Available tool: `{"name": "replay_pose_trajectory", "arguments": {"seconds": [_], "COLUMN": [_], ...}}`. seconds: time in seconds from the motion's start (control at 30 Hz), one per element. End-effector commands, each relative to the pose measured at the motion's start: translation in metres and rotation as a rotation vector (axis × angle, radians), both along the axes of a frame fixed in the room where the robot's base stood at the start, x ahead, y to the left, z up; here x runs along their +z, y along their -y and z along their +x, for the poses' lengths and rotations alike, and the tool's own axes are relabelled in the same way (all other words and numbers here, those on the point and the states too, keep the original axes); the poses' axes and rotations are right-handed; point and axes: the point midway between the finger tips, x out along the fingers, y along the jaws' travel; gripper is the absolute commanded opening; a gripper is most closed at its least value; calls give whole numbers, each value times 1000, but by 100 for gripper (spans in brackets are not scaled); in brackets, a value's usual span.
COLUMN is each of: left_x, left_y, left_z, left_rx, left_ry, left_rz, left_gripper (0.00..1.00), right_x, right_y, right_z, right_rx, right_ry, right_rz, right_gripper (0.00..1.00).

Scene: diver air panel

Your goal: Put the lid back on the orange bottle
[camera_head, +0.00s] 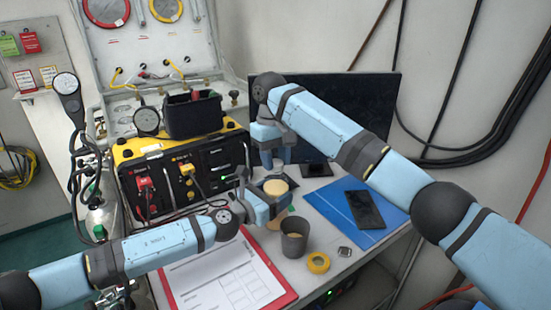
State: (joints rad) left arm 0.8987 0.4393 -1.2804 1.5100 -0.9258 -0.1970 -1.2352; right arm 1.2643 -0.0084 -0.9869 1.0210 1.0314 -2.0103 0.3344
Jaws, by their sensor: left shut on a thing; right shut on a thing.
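My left gripper (270,204) reaches in from the left and is shut around the orange bottle (273,222), mostly hidden by the fingers. A round, pale yellow top (275,184) shows just above these fingers; I cannot tell whether it is the lid or part of the bottle. My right gripper (272,163) points down from above, behind this pale top in the picture. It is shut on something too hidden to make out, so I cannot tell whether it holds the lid.
A grey cup (294,240) stands close right of the bottle, with a yellow ring (318,263) nearby. A red clipboard (288,298) lies in front. A blue mat (338,212) with a dark phone-like device (365,210) lies right. The yellow-black panel case (150,151) and monitor (350,97) stand behind.

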Motion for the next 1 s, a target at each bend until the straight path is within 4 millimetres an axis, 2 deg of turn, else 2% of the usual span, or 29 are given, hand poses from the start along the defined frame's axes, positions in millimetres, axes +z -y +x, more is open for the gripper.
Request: {"name": "replay_pose_trajectory", "arguments": {"seconds": [0.7, 0.8, 0.97, 1.0], "left_x": [-1, -1, -1, -1], "left_y": [0, 0, 0, 0], "left_z": [0, 0, 0, 0], "left_rx": [0, 0, 0, 0], "left_ry": [-2, -2, -2, -2], "left_rz": [1, 1, 1, 1], "left_gripper": [1, 1, 1, 1], "right_x": [-1, -1, 0, 0], "right_y": [0, 1, 1, 1], "right_z": [-2, -2, -1, -1], "right_rx": [-1703, -1876, -1886, -1886], "right_ry": [-4, -3, 0, 0], "right_rz": [3, 2, 0, 1], "right_gripper": [15, 15, 15, 44]}}
